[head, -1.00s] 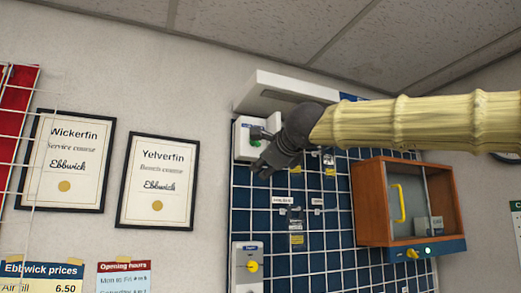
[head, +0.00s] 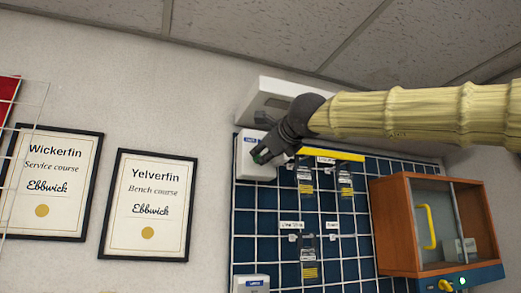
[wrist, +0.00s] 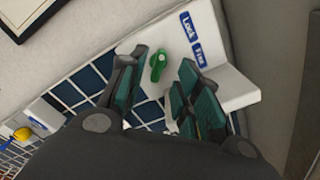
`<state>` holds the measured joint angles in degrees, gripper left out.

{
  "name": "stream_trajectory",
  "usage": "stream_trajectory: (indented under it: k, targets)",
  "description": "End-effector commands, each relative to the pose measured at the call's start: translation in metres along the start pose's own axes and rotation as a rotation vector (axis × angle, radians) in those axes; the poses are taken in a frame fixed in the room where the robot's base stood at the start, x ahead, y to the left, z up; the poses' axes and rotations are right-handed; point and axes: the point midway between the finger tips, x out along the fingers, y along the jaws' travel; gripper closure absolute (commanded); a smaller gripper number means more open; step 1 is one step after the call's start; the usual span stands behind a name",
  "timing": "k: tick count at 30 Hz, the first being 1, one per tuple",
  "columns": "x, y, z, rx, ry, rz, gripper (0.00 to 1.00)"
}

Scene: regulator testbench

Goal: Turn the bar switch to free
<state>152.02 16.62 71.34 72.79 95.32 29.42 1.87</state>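The bar switch is a green bar handle (wrist: 157,67) on a white box (wrist: 155,88), seen in the wrist view. Two blue labels, "Lock" (wrist: 188,26) and one that seems to read "Free" (wrist: 199,54), sit beside it. My gripper (wrist: 162,88) is open, its teal-padded fingers on either side of the green bar, with gaps visible; I cannot tell whether they touch it. In the head view my gripper (head: 262,154) is in front of the white box (head: 247,165) and hides the bar.
A blue panel with a white grid (head: 262,225) carries hanging tagged items (head: 308,262). A wooden cabinet with a yellow handle (head: 398,235) is at right. A white housing (head: 268,105) juts out above the box. Framed certificates (head: 148,205) hang at left.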

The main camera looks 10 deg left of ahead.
Motion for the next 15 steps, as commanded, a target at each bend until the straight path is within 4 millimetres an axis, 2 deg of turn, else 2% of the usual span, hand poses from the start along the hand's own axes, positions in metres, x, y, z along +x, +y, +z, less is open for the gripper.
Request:
stream_trajectory:
  k: [1,4,15]
  targets:
    - [0.01,-0.001,0.0,0.001,0.002,0.001,0.67]
    - [0.022,0.0,0.001,0.0,0.0,0.002,0.67]
    - [0.038,0.002,0.0,0.0,-0.002,0.002,0.67]
